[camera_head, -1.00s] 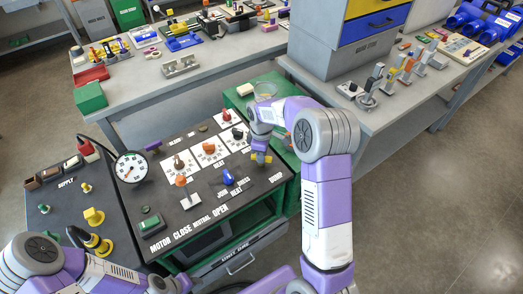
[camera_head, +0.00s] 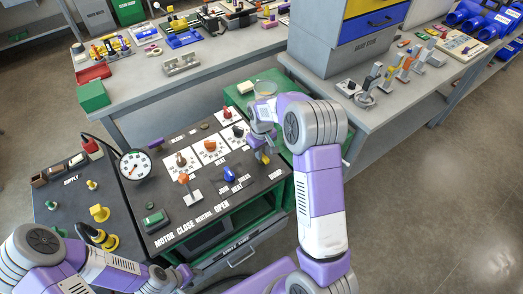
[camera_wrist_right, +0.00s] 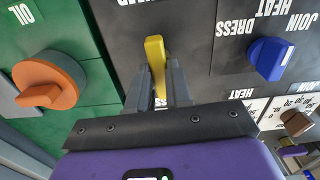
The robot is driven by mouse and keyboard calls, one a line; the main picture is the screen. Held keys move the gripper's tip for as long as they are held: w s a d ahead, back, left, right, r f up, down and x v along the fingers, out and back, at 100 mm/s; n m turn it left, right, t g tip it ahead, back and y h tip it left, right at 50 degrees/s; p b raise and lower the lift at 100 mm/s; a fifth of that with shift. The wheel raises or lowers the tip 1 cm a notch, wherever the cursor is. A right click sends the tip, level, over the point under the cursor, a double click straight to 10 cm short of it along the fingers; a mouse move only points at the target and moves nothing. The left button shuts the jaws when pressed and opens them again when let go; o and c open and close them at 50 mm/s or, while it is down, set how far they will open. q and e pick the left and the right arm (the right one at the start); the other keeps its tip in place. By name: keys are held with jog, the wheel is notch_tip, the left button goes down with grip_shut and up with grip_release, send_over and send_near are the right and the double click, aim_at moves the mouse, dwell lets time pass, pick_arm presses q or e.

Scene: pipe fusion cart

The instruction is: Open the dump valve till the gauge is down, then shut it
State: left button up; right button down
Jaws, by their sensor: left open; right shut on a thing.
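The dump valve's yellow handle (camera_wrist_right: 155,50) stands upright in the right wrist view, between the fingers of my right gripper (camera_wrist_right: 158,85), which is shut on it. In the head view this gripper (camera_head: 262,152) is at the right side of the black panel, by the DUMP label, and partly hides the handle. The round white gauge (camera_head: 135,165) stands at the panel's left edge; its dark needle is too small to read exactly. My left gripper (camera_head: 181,277) is open and empty, low in front of the panel, away from the valve.
A blue selector (camera_wrist_right: 270,58) and an orange knob (camera_wrist_right: 50,82) flank the handle. An orange-topped lever (camera_head: 186,184) and a green button box (camera_head: 155,218) are on the black panel (camera_head: 200,205). A yellow plug (camera_head: 99,213) and black hose are left.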

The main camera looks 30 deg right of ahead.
dwell(0.5)
jog(key=c, duration=1)
grip_release()
jog(key=shift+c, duration=0.2)
notch_tip(320, 180, up, 8)
jog(key=shift+f+p, duration=0.2)
jog(key=shift+p, duration=0.65)
